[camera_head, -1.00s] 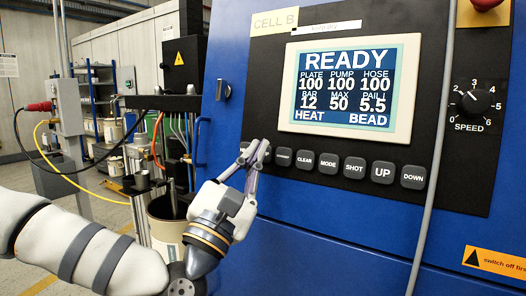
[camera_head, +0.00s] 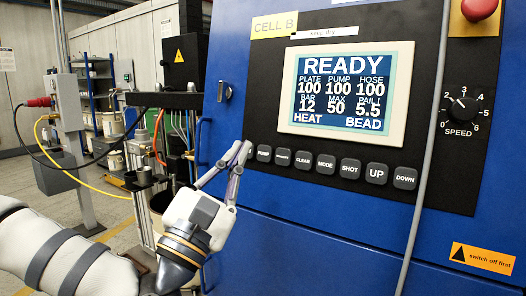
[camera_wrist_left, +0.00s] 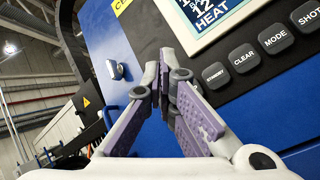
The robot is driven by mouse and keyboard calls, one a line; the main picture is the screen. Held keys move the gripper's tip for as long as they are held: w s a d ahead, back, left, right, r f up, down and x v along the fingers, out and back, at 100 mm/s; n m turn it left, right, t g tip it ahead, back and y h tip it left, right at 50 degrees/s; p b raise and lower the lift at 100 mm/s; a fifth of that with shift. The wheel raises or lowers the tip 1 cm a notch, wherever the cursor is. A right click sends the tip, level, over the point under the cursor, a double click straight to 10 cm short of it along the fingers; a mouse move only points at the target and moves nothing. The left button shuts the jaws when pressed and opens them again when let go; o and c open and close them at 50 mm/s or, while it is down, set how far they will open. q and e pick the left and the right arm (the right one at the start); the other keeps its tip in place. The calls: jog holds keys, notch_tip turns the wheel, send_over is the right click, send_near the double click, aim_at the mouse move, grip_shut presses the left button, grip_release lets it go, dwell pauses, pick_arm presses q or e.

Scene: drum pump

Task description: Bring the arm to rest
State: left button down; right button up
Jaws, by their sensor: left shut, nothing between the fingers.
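My left gripper (camera_head: 239,152) is shut and empty in the head view, its fingertips in front of the blue cabinet at the left edge of the black control panel (camera_head: 262,100). In the left wrist view my left gripper (camera_wrist_left: 161,80) shows its two purple-padded fingers close together at the tips. The fingertips are just left of the row of grey buttons, near the leftmost button (camera_head: 264,153). I cannot tell how far they are from the panel surface. The lit screen (camera_head: 345,90) reads READY, with HEAT and BEAD below. My right gripper is not in view.
A grey cable (camera_head: 425,150) hangs down across the panel. A speed knob (camera_head: 461,109) and a red emergency button (camera_head: 479,8) are at the right. A drum pump stand (camera_head: 150,200) is behind my left arm. A yellow hose (camera_head: 85,184) runs at the left.

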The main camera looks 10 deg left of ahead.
pick_arm(q)
jog(key=shift+f, duration=0.1)
dwell(0.3)
